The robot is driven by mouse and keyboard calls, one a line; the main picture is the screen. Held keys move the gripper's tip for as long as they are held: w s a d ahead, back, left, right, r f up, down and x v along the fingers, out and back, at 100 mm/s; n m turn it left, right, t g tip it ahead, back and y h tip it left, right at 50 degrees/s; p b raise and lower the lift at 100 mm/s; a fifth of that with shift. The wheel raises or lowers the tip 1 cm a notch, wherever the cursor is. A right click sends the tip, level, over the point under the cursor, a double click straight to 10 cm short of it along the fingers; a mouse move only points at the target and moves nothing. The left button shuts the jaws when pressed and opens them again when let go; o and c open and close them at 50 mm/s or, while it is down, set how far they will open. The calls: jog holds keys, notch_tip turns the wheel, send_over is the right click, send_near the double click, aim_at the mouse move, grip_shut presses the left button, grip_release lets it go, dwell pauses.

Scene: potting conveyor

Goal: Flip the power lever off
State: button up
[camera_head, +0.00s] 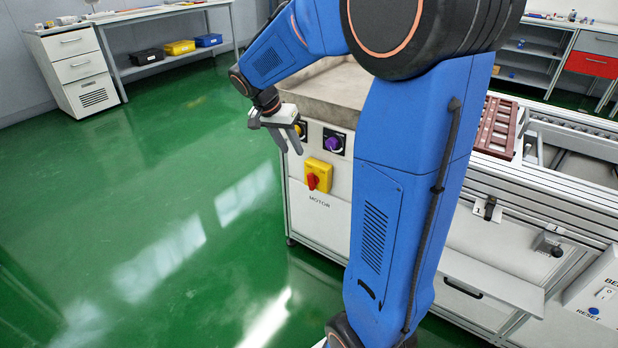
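A red rotary handle (312,181) sits on a yellow switch plate (325,170) on the light front panel of the machine, above the printed word MOTOR. The handle is slightly tilted; I cannot read its on or off marks. My gripper (290,151) is grey and hangs from my blue arm to the upper left of the yellow plate. It appears apart from the handle and partly covers the panel's upper left knob. Its fingers point downward, and nothing shows between them. The gap between the fingertips is too unclear to judge.
A purple knob (333,144) is above the yellow plate, with a yellow-ringed knob (300,128) to its left. My arm hides part of the machine. A brown tray (497,128) lies on the conveyor at right. A blue RESET button (593,311) is at lower right. The green floor at left is clear.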

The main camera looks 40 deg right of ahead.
aim_at(308, 175)
jog(key=shift+m, duration=0.5)
jog(key=x, duration=0.6)
jog(key=w+x, duration=0.1)
jog(key=x, duration=0.5)
jog(key=w+d+x, duration=0.1)
jog(key=x, duration=0.6)
jog(key=shift+d+r, duration=0.15)
jog(key=shift+r, duration=0.05)
